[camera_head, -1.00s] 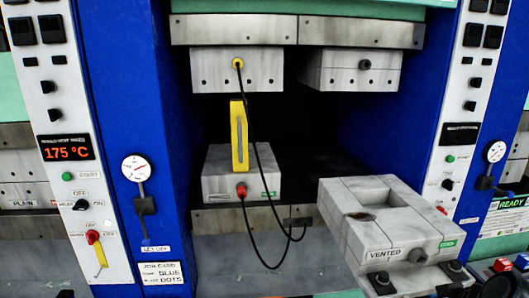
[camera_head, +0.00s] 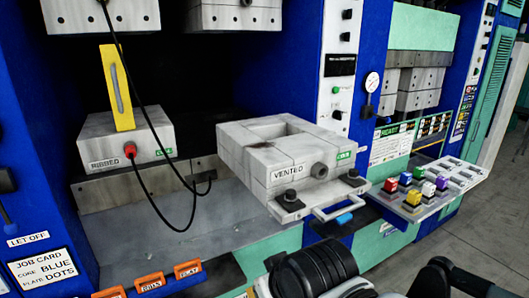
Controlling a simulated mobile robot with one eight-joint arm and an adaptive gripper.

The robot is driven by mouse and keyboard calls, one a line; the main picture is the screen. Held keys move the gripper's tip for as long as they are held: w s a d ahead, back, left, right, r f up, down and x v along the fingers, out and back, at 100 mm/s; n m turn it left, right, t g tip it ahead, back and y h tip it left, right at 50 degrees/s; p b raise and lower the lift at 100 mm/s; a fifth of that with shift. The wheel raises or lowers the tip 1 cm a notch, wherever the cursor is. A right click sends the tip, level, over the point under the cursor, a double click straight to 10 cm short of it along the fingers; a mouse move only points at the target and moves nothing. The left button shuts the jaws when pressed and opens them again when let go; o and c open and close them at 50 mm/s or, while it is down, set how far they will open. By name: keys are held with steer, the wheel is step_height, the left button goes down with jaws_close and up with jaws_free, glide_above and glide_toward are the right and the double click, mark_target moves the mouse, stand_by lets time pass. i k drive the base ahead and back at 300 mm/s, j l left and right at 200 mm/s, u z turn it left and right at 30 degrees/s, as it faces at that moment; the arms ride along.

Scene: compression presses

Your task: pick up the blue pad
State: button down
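Several small coloured blocks sit on a light grey tray (camera_head: 455,178) at the right. Another blue piece (camera_head: 345,218) shows low down below the handle of the vented mould. I cannot tell from this view which of these is the blue pad. Black parts of my own arm show along the bottom edge, in front of and below the tray. No gripper fingertips can be made out.
The grey vented mould (camera_head: 285,160) juts out from the press on its slide. A ribbed mould (camera_head: 125,145) with a yellow upright piece (camera_head: 117,88) and hanging cable stands left. Orange-handled items (camera_head: 187,268) line the lower front.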

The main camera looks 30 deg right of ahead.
mark_target(342, 220)
steer(key=z, duration=1.3)
